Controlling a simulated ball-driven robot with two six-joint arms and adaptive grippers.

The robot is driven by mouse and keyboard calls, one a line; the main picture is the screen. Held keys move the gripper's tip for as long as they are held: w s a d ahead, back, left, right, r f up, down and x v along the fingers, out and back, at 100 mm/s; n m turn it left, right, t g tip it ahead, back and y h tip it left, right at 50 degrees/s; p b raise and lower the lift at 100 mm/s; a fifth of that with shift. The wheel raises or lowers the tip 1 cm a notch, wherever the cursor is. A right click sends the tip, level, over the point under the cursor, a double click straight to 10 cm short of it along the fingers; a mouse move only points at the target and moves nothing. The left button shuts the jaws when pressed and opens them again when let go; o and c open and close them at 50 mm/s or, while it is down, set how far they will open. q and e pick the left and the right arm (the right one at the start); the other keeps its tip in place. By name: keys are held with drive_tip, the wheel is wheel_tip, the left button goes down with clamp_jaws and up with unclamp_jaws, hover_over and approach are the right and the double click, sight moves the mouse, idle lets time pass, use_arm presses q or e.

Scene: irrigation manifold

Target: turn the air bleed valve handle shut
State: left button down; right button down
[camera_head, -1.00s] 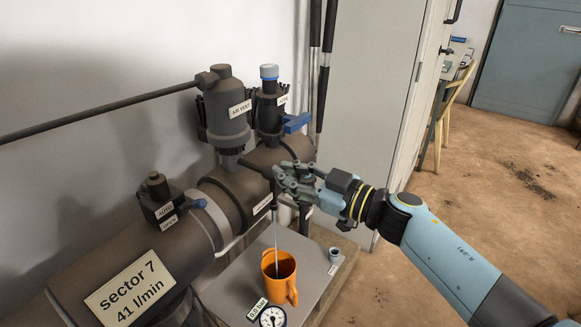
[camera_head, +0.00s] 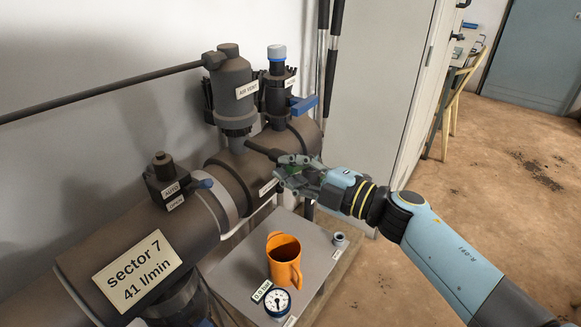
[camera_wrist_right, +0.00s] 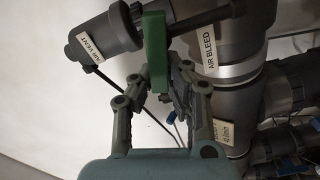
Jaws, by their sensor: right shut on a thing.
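The air bleed valve handle is a green lever (camera_wrist_right: 155,50). In the right wrist view it stands between the fingertips of my right gripper (camera_wrist_right: 160,85), which is shut on it. In the head view my right gripper (camera_head: 290,172) is at the side of the big brown pipe, below the air vent, and hides most of the handle and valve. The "AIR BLEED" label (camera_wrist_right: 209,50) shows on the pipe in the wrist view. An orange mug (camera_head: 283,262) stands below the gripper, and no stream shows above it. My left gripper is not in view.
The air vent (camera_head: 232,92) and a second valve with a blue lever (camera_head: 304,105) rise behind the gripper. A pressure gauge (camera_head: 277,303) reading 0.0 bar is beside the mug on a grey plate (camera_head: 232,276). The floor at right is open.

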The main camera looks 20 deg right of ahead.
drive_tip(key=shift+d+f+n+b, duration=0.1)
drive_tip(key=shift+f+n+b, duration=0.35)
drive_tip(key=shift+n, duration=0.65)
drive_tip(key=shift+f+n, duration=0.1)
drive_tip(key=shift+n, duration=0.8)
drive_tip(key=c, duration=1.6)
unclamp_jaws()
drive_tip(key=shift+o, duration=1.3)
drive_tip(key=shift+d, duration=0.1)
drive_tip(key=shift+o, duration=0.3)
drive_tip(key=shift+d, duration=0.15)
drive_tip(key=shift+s, duration=0.1)
